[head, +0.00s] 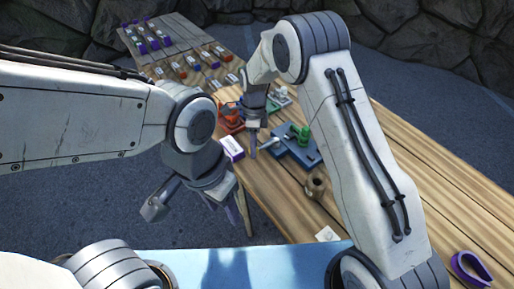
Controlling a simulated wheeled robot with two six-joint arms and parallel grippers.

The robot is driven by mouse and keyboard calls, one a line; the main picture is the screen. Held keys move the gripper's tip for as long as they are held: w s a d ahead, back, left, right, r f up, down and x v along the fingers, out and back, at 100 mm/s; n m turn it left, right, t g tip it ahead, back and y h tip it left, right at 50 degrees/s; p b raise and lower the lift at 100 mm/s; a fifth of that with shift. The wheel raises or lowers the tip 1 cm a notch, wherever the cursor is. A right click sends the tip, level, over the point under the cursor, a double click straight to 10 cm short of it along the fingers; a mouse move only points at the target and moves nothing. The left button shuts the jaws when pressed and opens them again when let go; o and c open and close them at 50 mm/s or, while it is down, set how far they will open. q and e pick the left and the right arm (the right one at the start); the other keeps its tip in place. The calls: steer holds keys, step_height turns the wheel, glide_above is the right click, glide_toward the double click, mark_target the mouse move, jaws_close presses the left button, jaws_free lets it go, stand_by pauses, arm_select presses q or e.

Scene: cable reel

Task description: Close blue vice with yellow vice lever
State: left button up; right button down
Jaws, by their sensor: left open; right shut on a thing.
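The blue vice (308,157) sits on the wooden bench near the middle of the head view, with a green part (299,133) on top. A pale grey screw or rod (269,143) sticks out from its left side. No clearly yellow lever shows. My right gripper (253,148) points down at the outer end of this rod. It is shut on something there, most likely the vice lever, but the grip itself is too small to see. My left gripper (197,212) is open and empty, in the air off the bench's left edge.
A red-orange vice (229,119) and a white-and-purple box (231,149) stand left of the blue vice. A brown ring (316,186), a white piece (327,234) and a purple ring (472,268) lie nearer. Several small parts fill the far table (190,32). The bench's right side is clear.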

steer(key=shift+w+a+r+m, duration=0.1)
steer(key=shift+w+m, duration=0.3)
steer(key=shift+w, duration=0.05)
stand_by(0.3)
steer(key=shift+c, duration=2.3)
jaws_free()
step_height(320, 180, up, 10)
steer(key=w+b, duration=0.1)
steer(key=w, duration=0.1)
steer(key=shift+d+b, duration=0.25)
steer(key=shift+b, duration=0.15)
steer(key=shift+s+r, duration=0.1)
steer(key=shift+r, duration=0.05)
